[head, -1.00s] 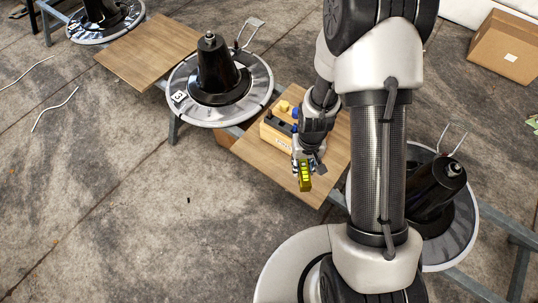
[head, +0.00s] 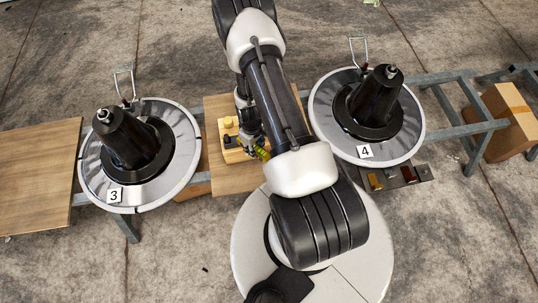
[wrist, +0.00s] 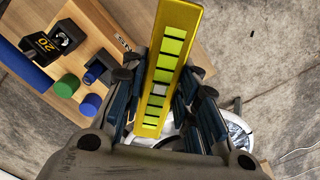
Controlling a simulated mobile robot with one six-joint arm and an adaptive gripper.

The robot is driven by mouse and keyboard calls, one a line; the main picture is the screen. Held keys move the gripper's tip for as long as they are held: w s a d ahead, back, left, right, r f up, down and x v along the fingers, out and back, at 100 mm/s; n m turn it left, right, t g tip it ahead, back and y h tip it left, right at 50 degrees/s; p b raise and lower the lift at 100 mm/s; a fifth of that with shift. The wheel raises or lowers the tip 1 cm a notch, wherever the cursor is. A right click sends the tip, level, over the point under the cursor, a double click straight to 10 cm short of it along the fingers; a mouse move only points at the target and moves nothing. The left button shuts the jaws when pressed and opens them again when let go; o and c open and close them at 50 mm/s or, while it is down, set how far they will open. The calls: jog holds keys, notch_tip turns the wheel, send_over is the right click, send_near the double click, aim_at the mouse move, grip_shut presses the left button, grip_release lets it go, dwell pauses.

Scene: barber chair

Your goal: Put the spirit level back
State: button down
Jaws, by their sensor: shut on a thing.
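The spirit level (wrist: 176,40) is a yellow bar with a row of yellow-green windows and black marks. In the wrist view it stands lengthwise between the fingers of my gripper (wrist: 160,82), which is shut on it. In the head view the yellow level (head: 262,153) shows at my gripper (head: 254,144), just right of a light wooden holder (head: 232,156). The holder (wrist: 112,30) fills the upper left of the wrist view. It carries a black block marked 20 (wrist: 66,36), blue round pieces and a green-ended piece (wrist: 67,86). My arm hides part of the board.
The holder stands on a wooden board (head: 222,184) between a round station marked 3 (head: 92,183) and one marked 4 (head: 330,130), each with a black cone. Dark and orange pieces (head: 376,181) lie below station 4. A cardboard box (head: 500,125) stands far right.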

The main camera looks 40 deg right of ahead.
jog(key=s+d+f, duration=0.5)
jog(key=d+f, duration=0.1)
jog(key=f, duration=0.1)
jog(key=shift+n, duration=0.4)
jog(key=f+b, duration=0.1)
jog(key=f, duration=0.4)
jog(key=f+b, duration=0.2)
jog(key=f, duration=0.3)
jog(key=f+b, duration=0.1)
jog(key=f, duration=0.3)
jog(key=shift+a+f, duration=0.3)
jog(key=shift+f, duration=0.1)
jog(key=shift+w+f+b, duration=0.1)
jog(key=shift+f+b, duration=0.95)
jog(key=shift+f, duration=1.2)
jog(key=shift+f, duration=0.2)
jog(key=c, duration=1.2)
grip_release()
jog(key=shift+c, duration=0.2)
jog(key=shift+r, duration=0.15)
